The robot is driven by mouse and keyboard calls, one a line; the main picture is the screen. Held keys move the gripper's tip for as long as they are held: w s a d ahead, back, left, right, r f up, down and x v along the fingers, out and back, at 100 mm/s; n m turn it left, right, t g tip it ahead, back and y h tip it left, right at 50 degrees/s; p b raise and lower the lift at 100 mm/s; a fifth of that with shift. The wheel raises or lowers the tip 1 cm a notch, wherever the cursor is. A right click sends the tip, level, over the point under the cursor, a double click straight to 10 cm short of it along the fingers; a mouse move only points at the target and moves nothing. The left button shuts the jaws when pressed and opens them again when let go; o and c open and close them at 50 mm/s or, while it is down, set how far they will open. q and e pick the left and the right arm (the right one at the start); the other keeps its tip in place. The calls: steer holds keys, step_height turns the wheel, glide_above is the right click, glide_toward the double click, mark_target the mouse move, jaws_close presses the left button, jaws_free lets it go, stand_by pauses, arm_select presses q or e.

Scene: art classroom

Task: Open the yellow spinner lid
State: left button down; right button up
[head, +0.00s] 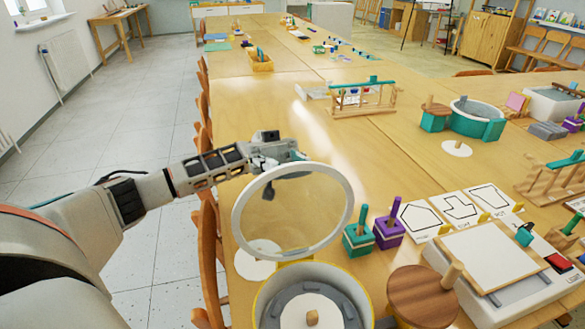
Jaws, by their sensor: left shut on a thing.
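The yellow spinner (258,314) stands at the bottom centre of the head view, cut off by the frame edge. Its grey inner ring and a white disc with a wooden knob show from above. Its clear lid (300,212) with a white rim is raised, tilted steeply up above the far side of the tub near the yellow hinge part (296,264). My left gripper (277,168) is at the lid's upper rim and shut on it. A dark fingertip shows through the clear pane. My right gripper is not in view.
A wooden disc with a peg (420,296) is right of the tub. A teal block stack (357,238) and a purple one (389,229) stand close right of the lid. A white paper disc (256,262) lies left. A chair (209,250) lines the table's left edge.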

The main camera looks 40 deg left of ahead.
arm_select(q)
steer(key=shift+f, duration=0.1)
steer(key=c, duration=1.7)
jaws_free()
steer(key=shift+v, duration=3.7)
